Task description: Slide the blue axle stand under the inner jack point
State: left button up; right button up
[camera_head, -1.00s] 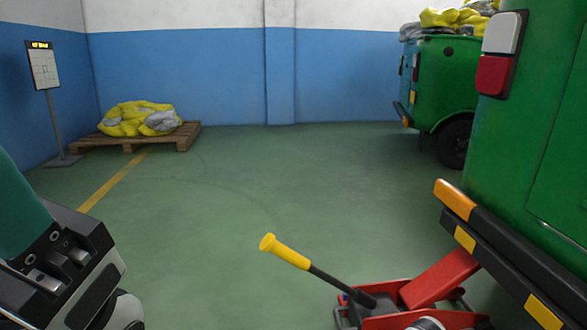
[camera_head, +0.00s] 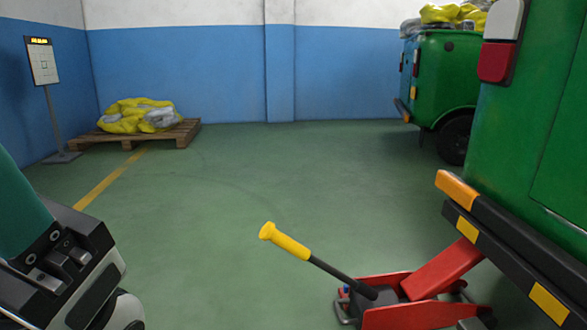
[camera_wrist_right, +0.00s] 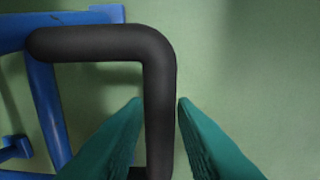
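The blue axle stand (camera_wrist_right: 45,95) shows in part at the left of the right wrist view, above the green floor. Its black bent handle (camera_wrist_right: 100,43) runs right and then down between the fingers of my right gripper (camera_wrist_right: 160,102). The fingers straddle the handle, with thin gaps at the tips; whether they touch it lower down is unclear. The green vehicle (camera_head: 530,140) stands at the right of the head view. Its inner jack point is not visible.
A red floor jack (camera_head: 400,312) with a yellow-gripped lever (camera_head: 287,243) reaches under the vehicle's black bumper (camera_head: 510,255). A pallet (camera_head: 170,138) with yellow sacks, a sign stand (camera_head: 55,110) and another green vehicle (camera_head: 440,85) are farther back. The middle floor is clear.

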grip_shut()
jog(key=shift+w+d, duration=0.6)
jog(key=shift+d, duration=2.6)
jog(key=shift+w+d, duration=0.55)
jog(key=shift+d, duration=2.65)
jog(key=shift+w+d, duration=0.6)
jog(key=shift+d, duration=2.6)
jog(key=shift+o, duration=1.3)
grip_release()
jog(key=shift+r, duration=0.1)
jog(key=shift+o, duration=1.2)
jog(key=shift+a, duration=0.1)
